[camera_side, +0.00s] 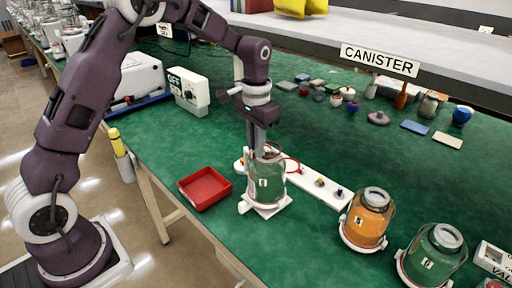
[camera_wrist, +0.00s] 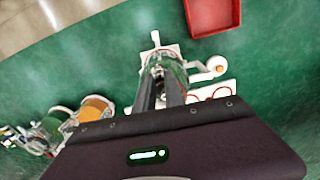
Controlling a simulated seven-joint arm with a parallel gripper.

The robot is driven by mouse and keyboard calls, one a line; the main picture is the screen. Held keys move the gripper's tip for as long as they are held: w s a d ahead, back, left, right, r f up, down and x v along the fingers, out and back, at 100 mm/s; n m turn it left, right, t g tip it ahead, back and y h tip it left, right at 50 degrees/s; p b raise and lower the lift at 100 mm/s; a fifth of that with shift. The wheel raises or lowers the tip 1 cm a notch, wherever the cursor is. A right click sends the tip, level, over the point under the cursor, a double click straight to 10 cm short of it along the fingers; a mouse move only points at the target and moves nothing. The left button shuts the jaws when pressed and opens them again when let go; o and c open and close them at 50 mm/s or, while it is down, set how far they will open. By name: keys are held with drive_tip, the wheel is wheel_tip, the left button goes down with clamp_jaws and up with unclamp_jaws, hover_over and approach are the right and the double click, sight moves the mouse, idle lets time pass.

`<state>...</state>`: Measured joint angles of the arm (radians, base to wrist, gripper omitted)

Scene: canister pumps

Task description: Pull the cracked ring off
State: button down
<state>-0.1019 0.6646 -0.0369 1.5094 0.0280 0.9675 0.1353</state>
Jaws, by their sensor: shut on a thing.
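The canister (camera_side: 267,180) with green contents stands on a white base (camera_side: 268,208) on the green bench. My gripper (camera_side: 259,148) points straight down at the canister's top, its fingers reaching the mouth. In the wrist view the two long fingers (camera_wrist: 162,80) run down to the top of the green canister (camera_wrist: 177,70). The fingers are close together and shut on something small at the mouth. The ring itself is hidden between the fingertips, so I cannot make out its crack or whether it is still seated.
A red tray (camera_side: 205,188) lies empty to the left; it also shows in the wrist view (camera_wrist: 236,25). A white strip (camera_side: 320,187) with small fittings and a red loop lies behind the canister. Orange (camera_side: 368,218) and green (camera_side: 432,254) canisters stand to the right. A white OFF box (camera_side: 187,92) stands behind.

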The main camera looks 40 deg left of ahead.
drive_tip(key=shift+r, duration=3.25)
drive_tip(key=shift+r, duration=0.1)
